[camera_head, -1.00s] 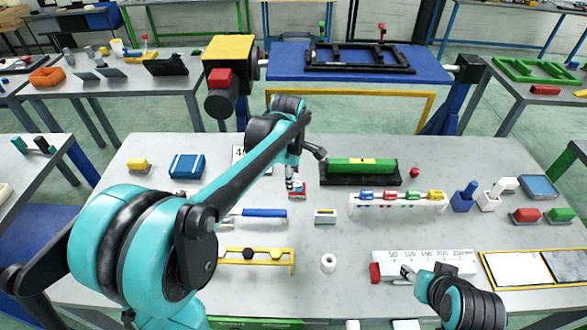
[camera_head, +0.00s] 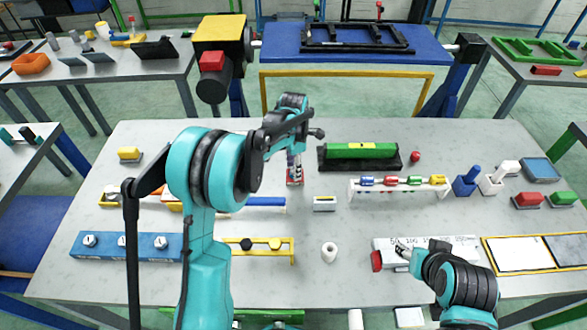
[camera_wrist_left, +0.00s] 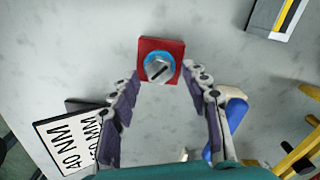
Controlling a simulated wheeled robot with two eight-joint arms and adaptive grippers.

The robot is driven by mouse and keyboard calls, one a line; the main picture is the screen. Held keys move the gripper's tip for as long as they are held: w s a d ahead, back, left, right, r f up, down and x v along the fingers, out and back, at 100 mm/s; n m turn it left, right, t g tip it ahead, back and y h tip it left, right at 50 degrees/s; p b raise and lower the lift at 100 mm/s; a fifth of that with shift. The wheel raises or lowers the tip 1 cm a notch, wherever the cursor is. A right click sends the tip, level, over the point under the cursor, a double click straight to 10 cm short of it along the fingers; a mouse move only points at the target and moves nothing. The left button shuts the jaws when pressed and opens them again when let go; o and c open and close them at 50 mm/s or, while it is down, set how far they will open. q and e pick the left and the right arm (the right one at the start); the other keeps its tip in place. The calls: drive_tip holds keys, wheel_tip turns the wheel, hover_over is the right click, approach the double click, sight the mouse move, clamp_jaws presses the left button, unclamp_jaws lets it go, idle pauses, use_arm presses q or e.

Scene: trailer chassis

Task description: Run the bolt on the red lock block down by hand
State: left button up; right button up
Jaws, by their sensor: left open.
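The red lock block (camera_head: 294,182) sits on the grey table and is partly covered by my left gripper in the head view. In the left wrist view the red block (camera_wrist_left: 147,44) carries a silver bolt (camera_wrist_left: 160,69) with a dark slot, ringed in blue. My left gripper (camera_head: 293,166) points down over the block. Its two fingers (camera_wrist_left: 162,80) are spread in the left wrist view, one on each side below the bolt, and hold nothing. My right gripper (camera_head: 403,250) is over the white scale block; whether its fingers are parted is too small to tell.
The green cylinder in a black cradle (camera_head: 360,155) stands to the right. A yellow bolt rack (camera_head: 265,246) is in front.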

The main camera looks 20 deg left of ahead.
use_arm(q)
drive_tip(key=shift+f, duration=0.1)
clamp_jaws()
drive_tip(key=shift+m, duration=0.4)
